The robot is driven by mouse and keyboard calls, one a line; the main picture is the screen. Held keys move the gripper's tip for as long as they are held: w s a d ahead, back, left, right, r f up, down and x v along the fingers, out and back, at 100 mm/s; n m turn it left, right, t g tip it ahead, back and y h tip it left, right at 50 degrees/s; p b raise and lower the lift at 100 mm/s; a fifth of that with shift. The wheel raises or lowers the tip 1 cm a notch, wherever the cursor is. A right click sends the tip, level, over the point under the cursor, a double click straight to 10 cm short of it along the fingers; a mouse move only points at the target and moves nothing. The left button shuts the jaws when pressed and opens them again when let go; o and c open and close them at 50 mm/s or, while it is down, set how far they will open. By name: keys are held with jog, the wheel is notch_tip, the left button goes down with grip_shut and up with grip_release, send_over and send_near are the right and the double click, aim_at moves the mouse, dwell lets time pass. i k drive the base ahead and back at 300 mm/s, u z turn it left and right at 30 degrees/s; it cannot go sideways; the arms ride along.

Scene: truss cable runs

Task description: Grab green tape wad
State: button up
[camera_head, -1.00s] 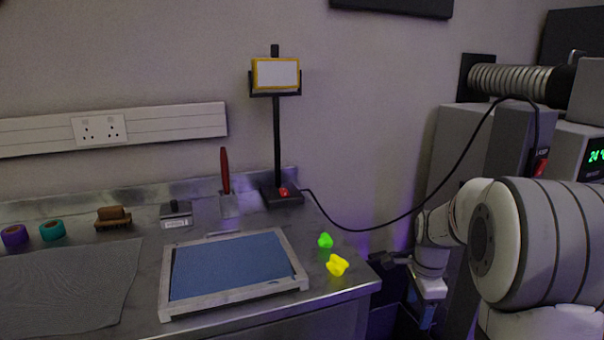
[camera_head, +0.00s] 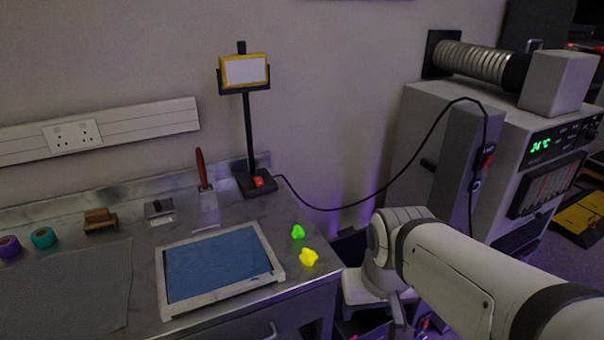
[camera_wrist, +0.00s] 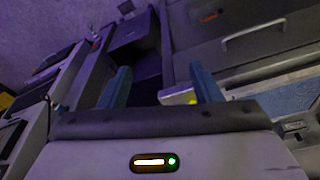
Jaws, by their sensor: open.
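The green tape wad (camera_head: 298,232) is a small bright lump on the metal bench, near its right end. A yellow wad (camera_head: 309,257) lies just in front of it, close to the bench edge. My gripper (camera_wrist: 160,84) shows in the wrist view as two blue-grey fingers spread apart with nothing between them. In the head view my arm is to the right of the bench and both wads, apart from them. A small yellow-green patch (camera_wrist: 191,98) shows beside the right finger in the wrist view; I cannot tell which wad it is.
A framed blue screen (camera_head: 222,262) lies left of the wads. A lamp stand (camera_head: 249,130) rises behind, its cable (camera_head: 345,207) running to a grey machine (camera_head: 444,120) at right. A drawer handle (camera_wrist: 252,31) shows in the wrist view.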

aim_at(297, 232)
jog(key=z, duration=0.45)
jog(key=k, duration=0.9)
jog(key=u, duration=0.45)
